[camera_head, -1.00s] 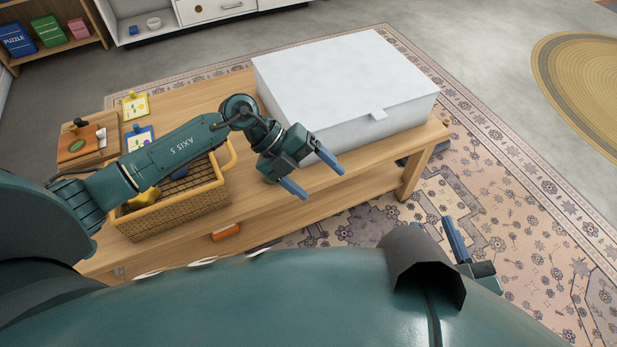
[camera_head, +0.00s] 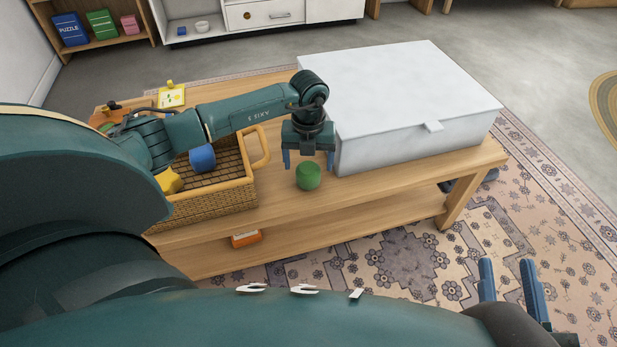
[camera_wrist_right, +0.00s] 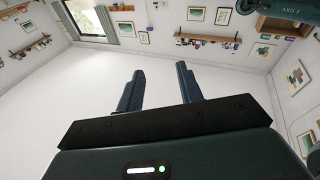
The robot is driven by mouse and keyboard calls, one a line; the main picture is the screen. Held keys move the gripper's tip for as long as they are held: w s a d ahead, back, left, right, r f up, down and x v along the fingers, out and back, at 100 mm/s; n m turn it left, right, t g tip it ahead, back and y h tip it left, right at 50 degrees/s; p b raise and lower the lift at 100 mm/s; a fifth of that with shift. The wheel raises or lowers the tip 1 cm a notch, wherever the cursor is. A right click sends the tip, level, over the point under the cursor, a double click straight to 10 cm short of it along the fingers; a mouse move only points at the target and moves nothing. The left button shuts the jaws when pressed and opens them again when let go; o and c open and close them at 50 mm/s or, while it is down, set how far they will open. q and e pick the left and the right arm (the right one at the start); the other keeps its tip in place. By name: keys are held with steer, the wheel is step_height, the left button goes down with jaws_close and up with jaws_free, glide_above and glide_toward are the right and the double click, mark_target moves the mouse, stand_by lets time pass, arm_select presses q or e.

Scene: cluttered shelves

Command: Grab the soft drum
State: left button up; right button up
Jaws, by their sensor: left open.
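A small green, rounded drum-like piece (camera_head: 308,176) stands on the wooden table near its front edge, just left of the white box; it looks like the soft drum. My left gripper (camera_head: 309,162) points down with its blue fingers apart, right above and slightly behind the green piece. From this angle I cannot tell whether the fingers reach down beside it. My right gripper (camera_head: 511,282) is low at the right, over the rug and away from the table. Its fingers stand apart and empty in the right wrist view (camera_wrist_right: 160,72).
A large white lidded box (camera_head: 420,140) fills the table's right part, close to my left gripper. A wicker basket (camera_head: 215,202) at left holds a blue piece (camera_head: 202,158) and a yellow star-like piece (camera_head: 169,181). An orange item (camera_head: 246,239) lies on the lower shelf.

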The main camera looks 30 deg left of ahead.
mark_target(308, 166)
arm_select(q)
step_height(308, 166, down, 5)
steer(key=b, duration=0.2)
steer(key=shift+w+a+f+b, duration=0.1)
steer(key=shift+w+b, duration=0.05)
steer(key=shift+b, duration=0.2)
steer(key=c, duration=1.1)
